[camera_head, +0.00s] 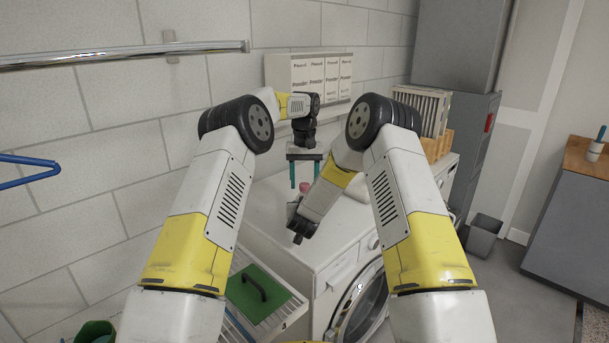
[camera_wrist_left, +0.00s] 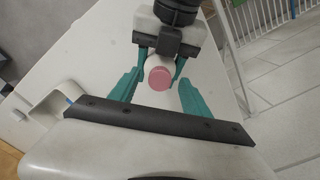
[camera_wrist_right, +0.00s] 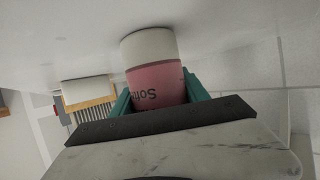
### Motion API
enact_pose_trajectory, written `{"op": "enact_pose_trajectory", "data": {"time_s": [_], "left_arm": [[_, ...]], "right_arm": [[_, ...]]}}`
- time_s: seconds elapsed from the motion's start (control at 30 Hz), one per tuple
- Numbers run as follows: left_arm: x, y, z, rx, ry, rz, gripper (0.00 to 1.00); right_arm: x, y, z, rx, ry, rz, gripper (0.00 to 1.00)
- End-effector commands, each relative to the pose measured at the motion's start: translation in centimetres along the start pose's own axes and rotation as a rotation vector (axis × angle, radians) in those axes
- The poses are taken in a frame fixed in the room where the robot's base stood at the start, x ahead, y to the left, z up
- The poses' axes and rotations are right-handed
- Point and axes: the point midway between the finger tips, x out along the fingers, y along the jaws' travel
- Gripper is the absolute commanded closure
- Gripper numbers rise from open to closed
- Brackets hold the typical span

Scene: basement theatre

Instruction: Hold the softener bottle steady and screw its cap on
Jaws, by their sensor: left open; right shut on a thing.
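The softener bottle (camera_wrist_right: 155,78) has a pink band with dark lettering and a white end. It stands on the white washing machine top (camera_head: 268,205). My right gripper (camera_wrist_right: 158,95) is shut on it, with teal fingers on both sides. The pink round cap (camera_wrist_left: 160,78) shows at the bottle's top in the left wrist view, and in the head view (camera_head: 304,187). How tightly it sits cannot be told. My left gripper (camera_head: 305,180) points down over it, open, with its teal fingers either side of the cap and gaps between. The bottle's lower part is mostly hidden in the head view.
A wooden-edged rack (camera_head: 430,115) stands on the machines to the right. A green board with a handle (camera_head: 255,295) lies on a slatted rack at the front left. A box with printed panels (camera_head: 310,78) is on the wall behind. A metal rail (camera_head: 120,55) runs at upper left.

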Motion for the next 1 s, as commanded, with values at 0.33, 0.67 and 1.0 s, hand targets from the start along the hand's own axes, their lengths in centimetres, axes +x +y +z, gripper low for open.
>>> {"op": "enact_pose_trajectory", "data": {"time_s": [0.33,0.67,1.0], "left_arm": [[-6.2,0.1,-0.1,0.0,0.007,0.002,0.44],[-10.5,0.1,-0.3,-0.001,0.003,0.0,0.44],[-11.8,0.0,0.0,0.0,0.001,0.0,0.44]], "right_arm": [[0.0,0.0,0.0,0.0,0.001,0.0,1.0],[0.0,0.0,0.0,0.0,0.001,0.0,1.0],[0.0,0.0,0.0,0.0,0.001,0.0,1.0]]}}
